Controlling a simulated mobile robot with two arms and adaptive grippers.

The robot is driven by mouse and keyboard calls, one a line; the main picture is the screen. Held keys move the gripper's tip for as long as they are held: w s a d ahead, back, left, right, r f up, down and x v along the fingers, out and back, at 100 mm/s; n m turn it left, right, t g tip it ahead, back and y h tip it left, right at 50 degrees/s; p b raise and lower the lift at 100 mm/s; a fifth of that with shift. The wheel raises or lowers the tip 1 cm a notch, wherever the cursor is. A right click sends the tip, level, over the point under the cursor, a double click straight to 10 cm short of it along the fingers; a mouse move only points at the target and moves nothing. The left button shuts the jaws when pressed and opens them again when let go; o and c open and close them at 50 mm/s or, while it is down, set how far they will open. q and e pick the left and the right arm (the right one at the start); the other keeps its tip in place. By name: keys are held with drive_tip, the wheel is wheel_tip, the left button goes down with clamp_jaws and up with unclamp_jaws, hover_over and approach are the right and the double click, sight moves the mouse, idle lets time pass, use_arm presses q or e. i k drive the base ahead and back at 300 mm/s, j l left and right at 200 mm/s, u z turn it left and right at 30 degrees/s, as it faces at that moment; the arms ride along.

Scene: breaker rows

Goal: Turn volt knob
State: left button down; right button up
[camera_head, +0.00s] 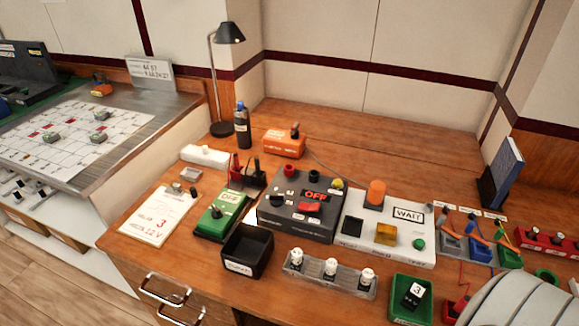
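No knob can be clearly read as the volt knob. A green box (222,222) with a white label reading OFF stands left of centre on the wooden desk, with a black knob (216,212) on it. A dark grey box (272,213) with a red OFF display (317,195) and a red switch (309,207) stands to its right. A white card (160,215) with a red 3 and what looks like 12 V lies to the left. Neither gripper is in view. A pale rounded part at the lower right corner hides some of the desk.
A white WAIT box (352,228) stands right of centre. A lamp (222,129) and black bottle (242,127) stand behind.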

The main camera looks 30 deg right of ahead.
sight(276, 200)
drive_tip(key=z, duration=1.1)
